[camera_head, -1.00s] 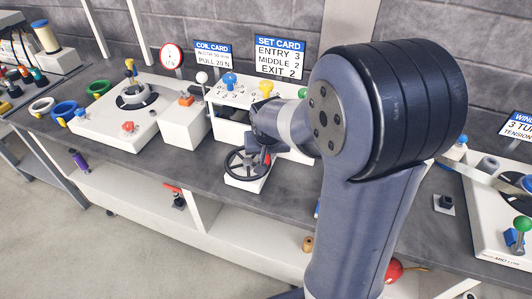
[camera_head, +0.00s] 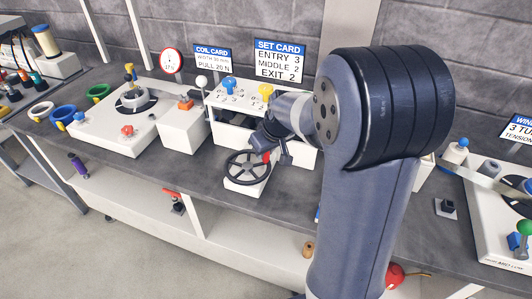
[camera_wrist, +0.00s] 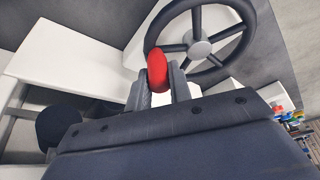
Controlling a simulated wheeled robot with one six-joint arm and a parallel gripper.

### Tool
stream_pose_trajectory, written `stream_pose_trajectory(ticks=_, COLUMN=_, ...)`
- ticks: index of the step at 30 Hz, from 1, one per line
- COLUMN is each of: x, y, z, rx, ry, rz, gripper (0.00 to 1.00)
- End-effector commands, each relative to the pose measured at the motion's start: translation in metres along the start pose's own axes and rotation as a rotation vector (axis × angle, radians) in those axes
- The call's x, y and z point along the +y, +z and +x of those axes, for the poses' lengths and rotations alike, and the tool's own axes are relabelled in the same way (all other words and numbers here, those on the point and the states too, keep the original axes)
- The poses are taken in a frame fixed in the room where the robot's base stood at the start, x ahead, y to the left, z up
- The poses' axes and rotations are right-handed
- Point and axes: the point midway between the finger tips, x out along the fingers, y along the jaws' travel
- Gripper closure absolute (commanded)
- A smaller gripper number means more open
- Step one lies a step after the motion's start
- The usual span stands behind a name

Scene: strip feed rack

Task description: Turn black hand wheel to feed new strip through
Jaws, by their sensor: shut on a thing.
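The black hand wheel (camera_head: 238,172) sits on a small white base on the bench, in front of the white feed unit (camera_head: 230,134). In the wrist view, the wheel's grey hub (camera_wrist: 199,47) and spokes show beyond my gripper. My gripper (camera_head: 270,156) is at the wheel's right rim, shut on the red handle knob. In the wrist view, the red knob (camera_wrist: 157,70) stands up between the two fingers (camera_wrist: 158,88). Its lower part is hidden by the fingers. The strip inside the feed unit cannot be made out.
Blue (camera_head: 229,84) and yellow (camera_head: 266,92) knobs top the feed unit. A set card (camera_head: 280,60) reads entry 3, middle 2, exit 2. A coil machine (camera_head: 110,135) stands left. My arm hides much of the right side.

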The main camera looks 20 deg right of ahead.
Motion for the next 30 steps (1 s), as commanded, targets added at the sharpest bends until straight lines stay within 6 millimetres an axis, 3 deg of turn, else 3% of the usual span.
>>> stream_pose_trajectory(ticks=13, x=0.0005, y=-0.0012, z=-0.0002, rx=0.001, ry=-0.004, rz=-0.011, gripper=1.00)
stream_pose_trajectory(ticks=14, x=0.0005, y=-0.0012, z=-0.0002, rx=0.001, ry=-0.004, rz=-0.011, gripper=0.79)
stream_pose_trajectory(ticks=21, x=0.0003, y=-0.0009, z=-0.0001, rx=0.000, ry=-0.004, rz=-0.010, gripper=0.59)
stream_pose_trajectory(ticks=30, x=0.0004, y=-0.0009, z=-0.0027, rx=0.001, ry=-0.004, rz=-0.010, gripper=0.58)
